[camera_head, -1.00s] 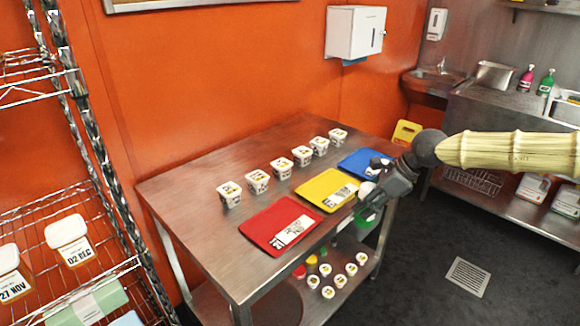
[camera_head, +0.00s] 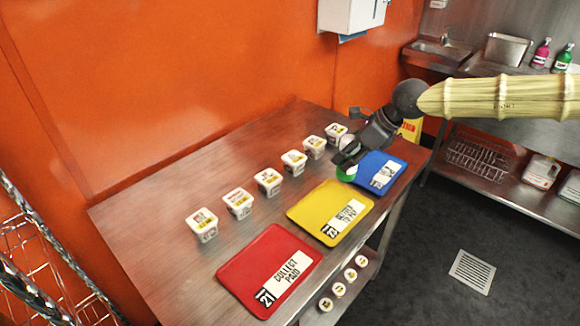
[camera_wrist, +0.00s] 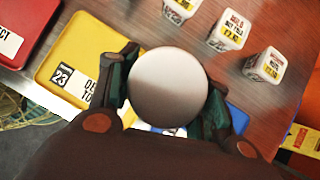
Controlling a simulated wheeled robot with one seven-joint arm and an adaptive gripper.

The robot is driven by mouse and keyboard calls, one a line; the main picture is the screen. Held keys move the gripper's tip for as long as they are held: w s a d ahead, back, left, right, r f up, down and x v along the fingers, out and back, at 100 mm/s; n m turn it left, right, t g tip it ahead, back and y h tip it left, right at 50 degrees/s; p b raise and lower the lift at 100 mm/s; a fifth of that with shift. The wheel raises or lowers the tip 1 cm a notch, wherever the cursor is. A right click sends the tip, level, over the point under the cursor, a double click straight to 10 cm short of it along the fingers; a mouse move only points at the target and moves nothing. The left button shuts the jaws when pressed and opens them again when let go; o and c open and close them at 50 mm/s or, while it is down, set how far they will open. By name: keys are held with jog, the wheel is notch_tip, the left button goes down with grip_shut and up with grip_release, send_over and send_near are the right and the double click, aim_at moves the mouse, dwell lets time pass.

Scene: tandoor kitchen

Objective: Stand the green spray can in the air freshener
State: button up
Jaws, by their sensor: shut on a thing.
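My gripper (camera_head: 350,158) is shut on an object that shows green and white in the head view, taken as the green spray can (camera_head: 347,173). It is held over the table, between the yellow and blue trays. In the wrist view the can's round whitish end (camera_wrist: 167,88) faces the camera between the two fingers. The rest of the can is hidden by its own end and by my gripper. I cannot surely pick out the air freshener. A white box (camera_head: 350,14) with paper under it hangs on the orange wall, cut off at the top.
The steel table (camera_head: 165,215) bears a red tray (camera_head: 240,275), a yellow tray (camera_head: 310,205), a blue tray (camera_head: 398,174) and a row of white tubs (camera_head: 238,203). A wire rack (camera_head: 30,270) stands at left. The floor (camera_head: 420,285) at right is open.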

jog(key=shift+w+a+f+p, duration=0.25)
jog(key=shift+a+f, duration=0.6)
jog(key=shift+a, duration=1.45)
jog(key=shift+w+a+f+p, duration=0.3)
jog(key=shift+a+f, duration=0.55)
jog(key=shift+a, duration=1.45)
jog(key=shift+w+a+f+p, duration=0.1)
jog(key=shift+a+f+p, duration=0.55)
jog(key=shift+a, duration=1.65)
jog(key=shift+f, duration=0.25)
jog(key=o, duration=1.2)
jog(key=shift+r, duration=0.1)
